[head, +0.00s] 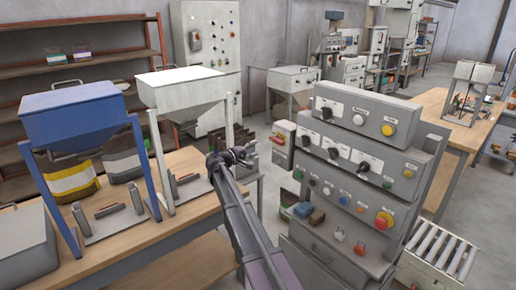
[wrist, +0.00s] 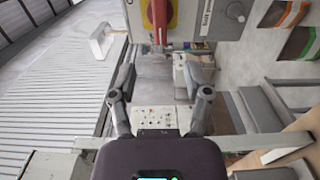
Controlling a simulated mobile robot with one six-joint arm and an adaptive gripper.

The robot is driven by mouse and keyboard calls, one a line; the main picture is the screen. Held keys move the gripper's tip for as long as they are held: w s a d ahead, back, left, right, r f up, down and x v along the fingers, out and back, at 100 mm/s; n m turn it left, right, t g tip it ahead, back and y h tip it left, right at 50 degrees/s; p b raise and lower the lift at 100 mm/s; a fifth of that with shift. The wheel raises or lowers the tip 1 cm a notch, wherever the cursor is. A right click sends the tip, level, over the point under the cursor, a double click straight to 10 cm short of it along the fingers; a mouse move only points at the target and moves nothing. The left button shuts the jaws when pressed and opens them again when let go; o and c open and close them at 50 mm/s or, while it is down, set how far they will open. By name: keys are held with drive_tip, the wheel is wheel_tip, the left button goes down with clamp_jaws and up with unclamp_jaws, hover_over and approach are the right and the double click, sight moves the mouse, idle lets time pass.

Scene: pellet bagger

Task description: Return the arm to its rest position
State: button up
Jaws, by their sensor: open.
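My arm reaches up from the bottom of the head view, between the wooden bench (head: 150,238) and the grey control console (head: 345,165). A red handle on a yellow plate (wrist: 160,14) shows beyond the fingers at the top of the wrist view.
A blue hopper (head: 75,115) and a white hopper (head: 182,88) stand on the bench at the left. The console with buttons and knobs stands close on the right. A white cabinet (head: 207,45) and shelves (head: 75,40) are behind. Open floor shows beyond the console.

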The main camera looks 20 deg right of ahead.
idle(0.5)
drive_tip(key=s+a+f+m+g+y, duration=0.2)
drive_tip(key=s+f+y, duration=0.3)
drive_tip(key=s, duration=0.5)
drive_tip(key=s+a+f+m+g+y, duration=0.1)
drive_tip(key=s+f+g+y, duration=0.15)
drive_tip(key=s+f, duration=0.65)
drive_tip(key=s+a+f+g+y, duration=0.1)
drive_tip(key=s+a+y, duration=0.3)
drive_tip(key=s, duration=0.5)
drive_tip(key=s+a+f+m+y, duration=0.1)
drive_tip(key=s+a+f+y, duration=0.2)
drive_tip(key=s+a+y, duration=0.2)
drive_tip(key=s+a, duration=0.3)
drive_tip(key=s, duration=0.2)
drive_tip(key=shift+s+a+f+g, duration=0.2)
drive_tip(key=shift+a+f+g, duration=0.1)
drive_tip(key=shift+a+g, duration=0.05)
drive_tip(key=shift+y, duration=0.25)
